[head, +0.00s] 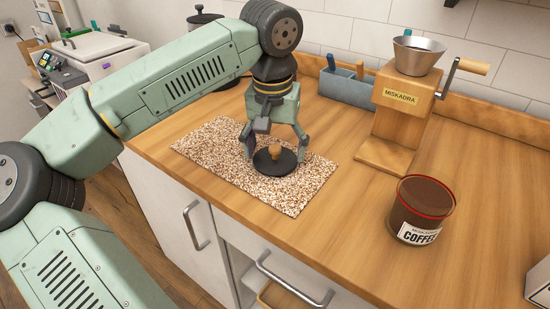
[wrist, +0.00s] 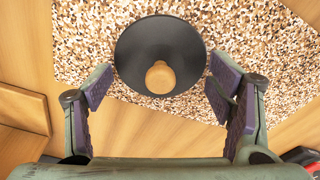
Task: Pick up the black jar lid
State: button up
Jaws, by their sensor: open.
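The black jar lid (head: 265,165) is a round dark disc with a light wooden knob on top. It lies knob up on a speckled brown and white mat (head: 205,145) on the wooden counter. It also shows in the wrist view (wrist: 135,48), near the top middle. My gripper (head: 273,150) is just above the lid, with its fingers spread to either side of it. In the wrist view my gripper (wrist: 158,92) is open, with purple pads and nothing between them but the view of the lid. The fingers look apart from the lid.
A wooden coffee grinder (head: 393,125) with a metal hopper and crank stands right of the mat. A glass coffee jar (head: 422,205) stands at the right front. A blue-grey caddy (head: 345,88) is behind. The counter (head: 330,240) is bare in front of the mat's right end.

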jog(key=shift+s, duration=0.1)
jog(key=c, duration=1.4)
jog(key=shift+c, duration=0.2)
